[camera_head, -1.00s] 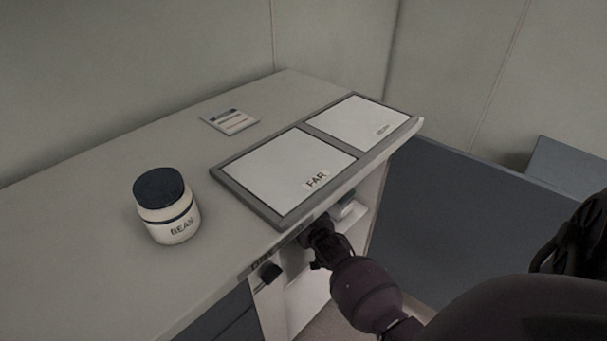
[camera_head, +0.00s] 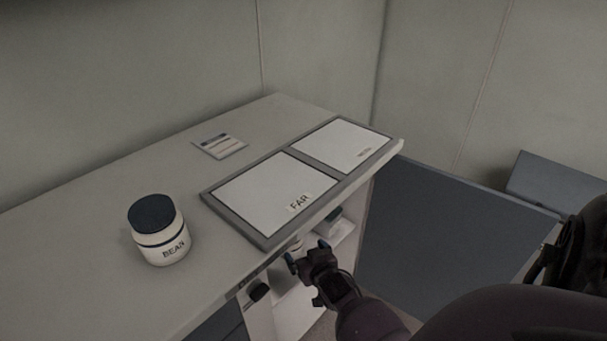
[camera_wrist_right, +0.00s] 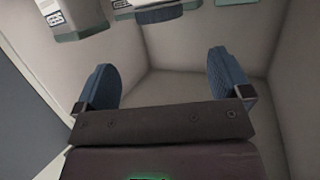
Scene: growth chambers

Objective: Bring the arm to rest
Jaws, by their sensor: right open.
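My right gripper (camera_head: 308,256) is below the front edge of the counter, in front of the open shelf space under it. In the right wrist view my right gripper (camera_wrist_right: 165,85) shows its two blue fingers wide apart with nothing between them. The gripper touches nothing that I can make out. My left gripper is not in view.
The counter (camera_head: 90,240) carries a jar labelled BEAN (camera_head: 158,230), a small card (camera_head: 220,145) and a grey frame (camera_head: 262,241) with two white panels, one marked FAR. Containers show at the wrist view's top (camera_wrist_right: 75,18). A dark blue-grey surface (camera_head: 430,230) lies at right.

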